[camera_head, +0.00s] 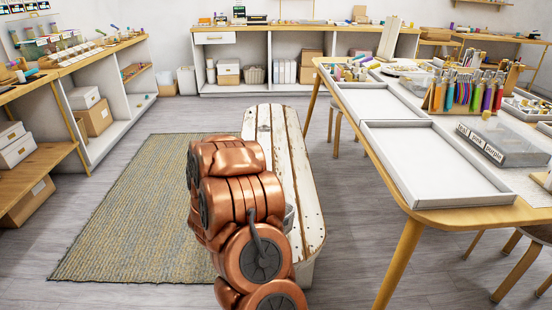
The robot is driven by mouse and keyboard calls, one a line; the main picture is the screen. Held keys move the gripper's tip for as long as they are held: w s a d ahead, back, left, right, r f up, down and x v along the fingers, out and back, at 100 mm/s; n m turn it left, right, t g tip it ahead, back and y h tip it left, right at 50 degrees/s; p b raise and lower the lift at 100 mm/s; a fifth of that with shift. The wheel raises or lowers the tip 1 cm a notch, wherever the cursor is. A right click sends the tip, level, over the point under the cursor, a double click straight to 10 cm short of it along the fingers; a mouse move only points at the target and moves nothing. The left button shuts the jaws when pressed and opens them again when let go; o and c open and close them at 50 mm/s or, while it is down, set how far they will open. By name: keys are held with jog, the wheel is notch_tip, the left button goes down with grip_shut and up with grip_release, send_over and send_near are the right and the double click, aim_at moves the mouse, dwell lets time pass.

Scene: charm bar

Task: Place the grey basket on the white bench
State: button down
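The white bench (303,180) is long, with rounded ends and worn white planks, and stands in the middle of the floor. My copper-coloured arm covers its near left part. A small piece of something grey (289,217) shows at the right edge of my arm, over the bench top. It may be part of the grey basket, but most of it is hidden and I cannot tell if it touches the bench. My gripper is hidden behind my arm.
A wooden table (440,219) with white trays (437,197) and tools stands close on the right of the bench. A woven rug (130,215) lies on the left. Shelving (121,117) lines the left wall. Stools (535,235) stand at the lower right.

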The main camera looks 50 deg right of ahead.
jog(key=w+d+f, duration=0.2)
jog(key=d, duration=0.5)
jog(key=w+d+f, duration=0.2)
jog(key=d+f, duration=0.1)
jog(key=d, duration=0.5)
jog(key=shift+w+b, duration=0.3)
jog(key=c, duration=1.2)
grip_release()
